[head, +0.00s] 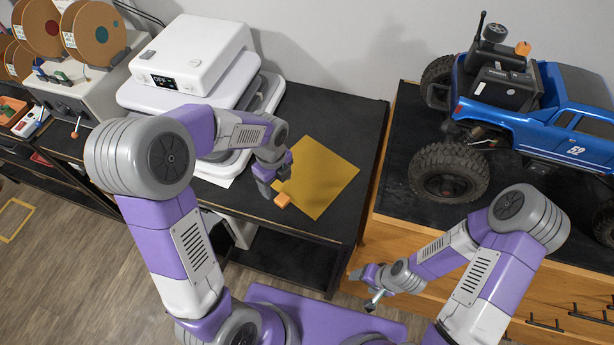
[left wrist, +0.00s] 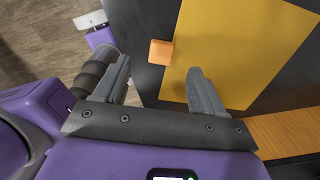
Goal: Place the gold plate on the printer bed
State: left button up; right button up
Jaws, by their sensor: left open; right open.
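The gold plate (head: 322,178) lies flat on the black table, right of the white printer (head: 196,55). An orange tab (head: 282,200) sits at the plate's near left edge; it also shows in the left wrist view (left wrist: 161,52). My left gripper (head: 268,188) is open over the plate's left side, with the tab ahead of and between its fingers in the left wrist view (left wrist: 160,85). Nothing is between the fingers. My right gripper (head: 372,287) is open and empty in front of the wooden cabinet.
A blue RC crawler (head: 555,105) stands on a dark mat on the wooden cabinet (head: 400,215) at right. Spools (head: 95,35) and a grey box stand at far left. The black table (head: 335,120) is clear behind the plate.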

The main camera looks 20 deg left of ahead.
aim_at(282, 199)
pick_arm(q)
jog(key=f, duration=0.5)
jog(key=d+f, duration=0.1)
jog(key=f, duration=0.1)
jog(key=shift+f+b, duration=0.15)
jog(key=shift+b, duration=0.25)
grip_shut()
